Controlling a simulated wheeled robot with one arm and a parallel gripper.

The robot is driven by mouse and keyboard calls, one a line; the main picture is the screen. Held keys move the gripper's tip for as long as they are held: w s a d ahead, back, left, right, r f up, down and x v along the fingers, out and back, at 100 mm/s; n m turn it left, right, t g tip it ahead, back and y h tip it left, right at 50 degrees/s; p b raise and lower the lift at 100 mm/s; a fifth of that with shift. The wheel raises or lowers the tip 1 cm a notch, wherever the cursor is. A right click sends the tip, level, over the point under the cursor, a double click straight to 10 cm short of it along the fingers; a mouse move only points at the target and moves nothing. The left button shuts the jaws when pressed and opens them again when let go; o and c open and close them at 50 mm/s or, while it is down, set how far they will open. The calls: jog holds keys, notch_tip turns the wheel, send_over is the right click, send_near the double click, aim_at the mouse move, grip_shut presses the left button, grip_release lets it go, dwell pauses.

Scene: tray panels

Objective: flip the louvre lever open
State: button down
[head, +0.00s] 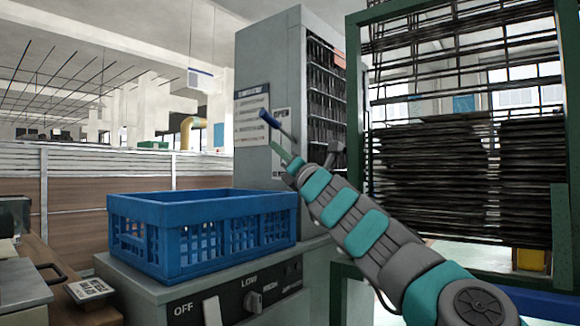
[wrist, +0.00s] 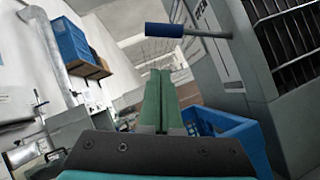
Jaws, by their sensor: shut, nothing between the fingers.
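The louvre lever (head: 268,118) is a thin metal rod with a blue grip, standing out from the side of the tall grey cabinet (head: 262,62). In the wrist view the lever's blue grip (wrist: 164,30) lies across the top, with its rod running right toward the cabinet. My gripper (head: 274,148) is shut and empty, its green fingers just below the lever in the head view. In the wrist view my gripper's fingertips (wrist: 160,73) point up below the blue grip, with a visible gap. An OPEN label (head: 282,118) is on the cabinet behind the lever.
A blue crate (head: 180,240) sits on the grey counter unit left of my arm. A dial (head: 252,301) with OFF and LOW marks is on the unit's front. A green-framed rack (head: 355,180) of dark trays stands at right. Open air lies left of the lever.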

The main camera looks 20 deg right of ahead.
jog(key=shift+b+v, duration=0.7)
jog(key=shift+v, duration=1.9)
